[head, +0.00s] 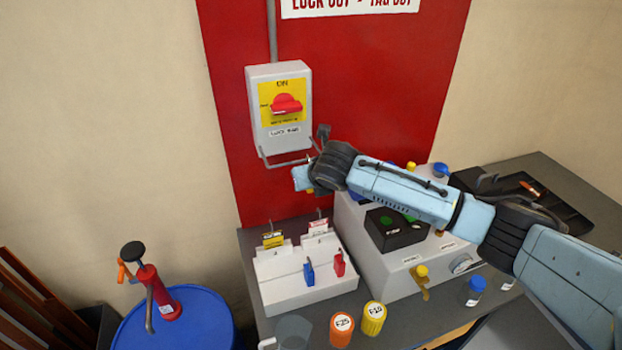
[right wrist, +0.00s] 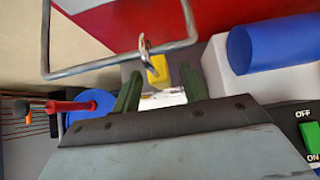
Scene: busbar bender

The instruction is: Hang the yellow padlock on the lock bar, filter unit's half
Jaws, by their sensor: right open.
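The yellow padlock (right wrist: 159,70) is in the right wrist view, its metal shackle appearing looped around the wire lock bar (right wrist: 100,70). Its body hangs below the bar, at the tips of my right gripper (right wrist: 160,88). The two green fingers stand apart, open, one on each side of it. In the head view, my right gripper (head: 303,178) is at the right end of the lock bar (head: 285,164), under the grey switch box (head: 280,128) with its red handle. The padlock is mostly hidden there. I cannot tell which half is the filter unit's. My left gripper is out of view.
A white rack (head: 305,290) below holds a blue padlock (head: 309,273), a red padlock (head: 339,264) and tags. A grey machine with a black button box (head: 395,230) stands to its right. A blue drum (head: 190,325) with a red pump is at lower left.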

